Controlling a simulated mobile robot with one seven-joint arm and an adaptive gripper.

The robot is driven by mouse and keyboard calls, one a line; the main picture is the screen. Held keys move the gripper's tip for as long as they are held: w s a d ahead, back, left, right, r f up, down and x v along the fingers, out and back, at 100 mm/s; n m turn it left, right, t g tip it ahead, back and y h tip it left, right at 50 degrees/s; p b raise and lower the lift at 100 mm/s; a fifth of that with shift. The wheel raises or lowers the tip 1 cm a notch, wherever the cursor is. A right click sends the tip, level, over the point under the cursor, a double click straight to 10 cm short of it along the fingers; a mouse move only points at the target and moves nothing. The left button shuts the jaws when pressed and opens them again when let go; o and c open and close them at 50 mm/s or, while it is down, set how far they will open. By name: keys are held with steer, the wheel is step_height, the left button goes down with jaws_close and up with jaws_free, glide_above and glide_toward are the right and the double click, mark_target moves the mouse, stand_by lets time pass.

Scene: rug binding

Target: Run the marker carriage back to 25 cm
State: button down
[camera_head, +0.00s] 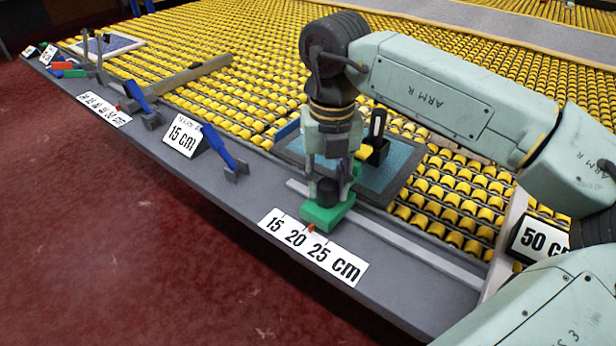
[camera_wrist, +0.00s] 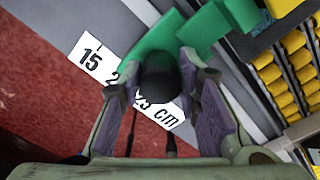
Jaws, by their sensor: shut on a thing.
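The green marker carriage (camera_head: 327,215) sits on a pale rail (camera_head: 420,256) along the grey bench edge. A small red pointer (camera_head: 311,227) on it stands by the white scale card (camera_head: 345,268) marked 15, 20 and 25 cm, seemingly between the 20 and 25 marks; the exact reading is unclear. My gripper (camera_head: 326,188) points down and is shut on the carriage's dark round knob.
A blue rug piece (camera_head: 400,168) with a dark upright part lies behind the carriage on the yellow roller bed (camera_head: 215,35). Red floor lies in front.

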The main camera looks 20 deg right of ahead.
steer(key=shift+s+d+b, duration=0.25)
steer(key=shift+s+d, duration=0.4)
steer(key=shift+s, duration=0.2)
steer(key=shift+s+d+b, duration=0.2)
steer(key=shift+s+d, duration=0.4)
steer(key=shift+s, duration=0.2)
steer(key=c, duration=1.2)
jaws_free()
step_height(320, 180, up, 8)
steer(key=shift+f, duration=0.25)
